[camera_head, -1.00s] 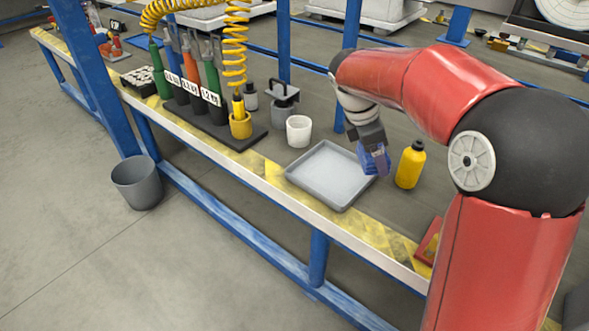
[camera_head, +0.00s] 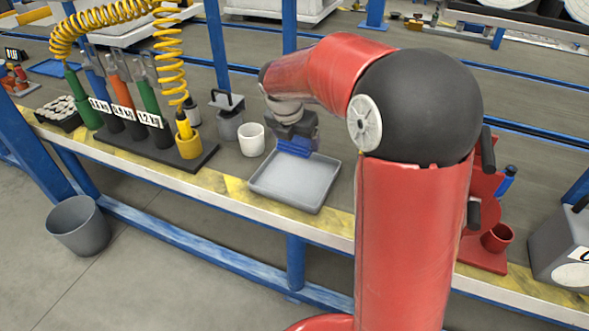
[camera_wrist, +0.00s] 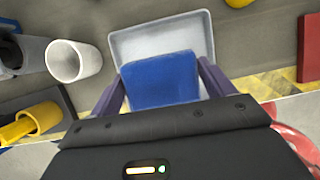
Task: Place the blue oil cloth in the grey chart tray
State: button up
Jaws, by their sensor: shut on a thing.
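The blue oil cloth (camera_wrist: 160,82) is between the two fingers of my gripper (camera_wrist: 160,88) in the wrist view. My gripper is shut on it. In the head view the cloth (camera_head: 294,147) hangs at my gripper (camera_head: 293,143), over the far part of the grey tray (camera_head: 318,201). The tray is shallow, rectangular and looks empty; its rim also shows behind the cloth in the wrist view (camera_wrist: 124,38). The cloth appears to be above the tray floor, though its exact height is hard to tell.
A white cup (camera_head: 252,140) stands just left of the tray. A dark rack (camera_head: 190,160) with several bottles and a yellow holder (camera_head: 188,145) is further left. A red stand (camera_head: 486,250) is at the right. A grey bin (camera_head: 78,228) stands on the floor.

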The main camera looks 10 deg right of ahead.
aim_at(298, 175)
notch_tip(298, 175, down, 10)
jog(key=shift+f+b, duration=0.25)
jog(key=shift+b, duration=0.4)
jog(key=shift+f, duration=0.15)
jog(key=o, duration=0.8)
